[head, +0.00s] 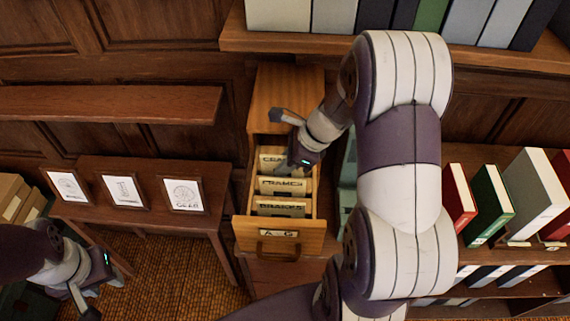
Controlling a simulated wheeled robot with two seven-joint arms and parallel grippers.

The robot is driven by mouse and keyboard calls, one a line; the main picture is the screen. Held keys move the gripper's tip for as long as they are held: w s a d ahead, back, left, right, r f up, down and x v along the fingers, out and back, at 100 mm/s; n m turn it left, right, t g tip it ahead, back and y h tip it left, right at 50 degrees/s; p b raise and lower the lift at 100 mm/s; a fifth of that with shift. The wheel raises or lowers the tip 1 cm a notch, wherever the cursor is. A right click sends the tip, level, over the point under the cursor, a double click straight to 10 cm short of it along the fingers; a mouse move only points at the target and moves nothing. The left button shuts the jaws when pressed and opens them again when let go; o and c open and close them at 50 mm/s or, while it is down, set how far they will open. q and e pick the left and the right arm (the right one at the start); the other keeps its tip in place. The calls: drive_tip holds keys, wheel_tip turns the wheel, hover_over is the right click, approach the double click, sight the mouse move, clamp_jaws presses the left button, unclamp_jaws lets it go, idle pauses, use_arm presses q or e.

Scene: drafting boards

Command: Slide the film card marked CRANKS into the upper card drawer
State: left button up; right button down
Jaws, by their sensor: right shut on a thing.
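The open card drawer (283,235), labelled A–G, juts from a wooden cabinet (285,95) in the middle of the head view. Several cream cards stand in it. The front card (280,208) seems to read BRAKES, and the middle card (282,186) reads something like CRANES. The rear film card (270,160) shows letters like CRA; the rest is hidden by my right gripper. My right gripper (292,168) is inside the drawer, shut on this rear card at its right part. My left gripper (85,300) is low at the left, away from the drawer; its jaw opening is unclear.
A side table (140,175) with three framed pictures stands left of the cabinet. A shelf (110,103) hangs above it. Red, green and white binders (490,200) stand at the right, with more books on the top shelf. My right arm covers the area right of the drawer.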

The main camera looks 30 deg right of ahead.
use_arm(q)
drive_tip(key=shift+f, duration=0.2)
use_arm(e)
drive_tip(key=shift+s+a+f, duration=0.2)
drive_tip(key=shift+s+f, duration=0.2)
drive_tip(key=shift+f, duration=0.25)
drive_tip(key=c, duration=1.1)
unclamp_jaws()
drive_tip(key=shift+f, duration=0.1)
drive_tip(key=d+r, duration=0.1)
drive_tip(key=r, duration=0.2)
drive_tip(key=shift+w+d, duration=0.15)
drive_tip(key=shift+d, duration=0.2)
drive_tip(key=v, duration=0.5)
drive_tip(key=shift+r+b, duration=0.3)
use_arm(q)
drive_tip(key=r+p, duration=0.3)
drive_tip(key=p, duration=0.1)
drive_tip(key=shift+w+d+r, duration=0.1)
drive_tip(key=shift+w+r, duration=0.15)
drive_tip(key=shift+r, duration=0.05)
use_arm(e)
drive_tip(key=v, duration=0.5)
use_arm(q)
drive_tip(key=shift+s, duration=0.1)
use_arm(e)
drive_tip(key=shift+a+r, duration=0.1)
